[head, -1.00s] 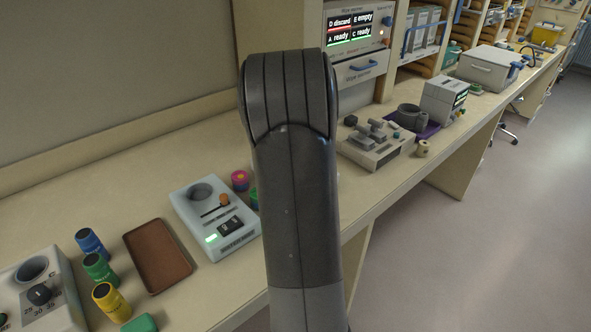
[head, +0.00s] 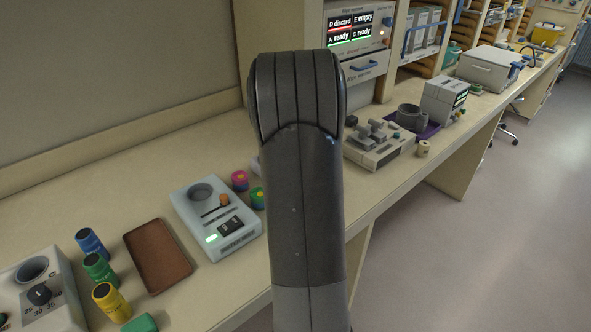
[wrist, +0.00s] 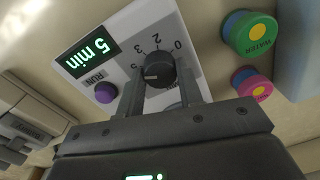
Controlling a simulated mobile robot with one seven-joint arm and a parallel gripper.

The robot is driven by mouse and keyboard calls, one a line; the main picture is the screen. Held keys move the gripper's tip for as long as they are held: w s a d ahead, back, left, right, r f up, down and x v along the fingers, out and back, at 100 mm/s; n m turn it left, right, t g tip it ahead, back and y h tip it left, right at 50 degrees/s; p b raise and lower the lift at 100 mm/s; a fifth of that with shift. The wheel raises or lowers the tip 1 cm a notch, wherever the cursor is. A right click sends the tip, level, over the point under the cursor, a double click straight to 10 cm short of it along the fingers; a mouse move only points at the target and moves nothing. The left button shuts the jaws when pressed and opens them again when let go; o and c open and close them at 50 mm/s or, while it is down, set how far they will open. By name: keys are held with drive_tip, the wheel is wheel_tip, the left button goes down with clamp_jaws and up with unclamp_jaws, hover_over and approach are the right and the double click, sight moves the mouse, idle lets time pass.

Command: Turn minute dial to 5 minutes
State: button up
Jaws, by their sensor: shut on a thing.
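In the wrist view the black minute dial (wrist: 160,66) sits on a white device (wrist: 138,28) with printed numbers around it. A light mark on the dial points left, toward the 5. The green display (wrist: 88,52) on the device reads "5 min". A purple button (wrist: 106,92) labelled RUN is below the display. My gripper (wrist: 157,74) has one finger on each side of the dial and is shut on it. In the head view my arm hides the dial and the gripper.
Two round containers, one green-topped (wrist: 256,34) and one pink-and-yellow (wrist: 257,88), stand right of the device in the wrist view. In the head view a white instrument (head: 190,218), a brown tray (head: 160,257) and several coloured vials stand on the bench left of my arm.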

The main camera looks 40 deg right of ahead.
drive_tip(key=o, duration=1)
drive_tip(key=shift+c, duration=0.2)
wheel_tip(320, 180, up, 11)
drive_tip(key=shift+d, duration=0.25)
drive_tip(key=shift+a+f, duration=0.1)
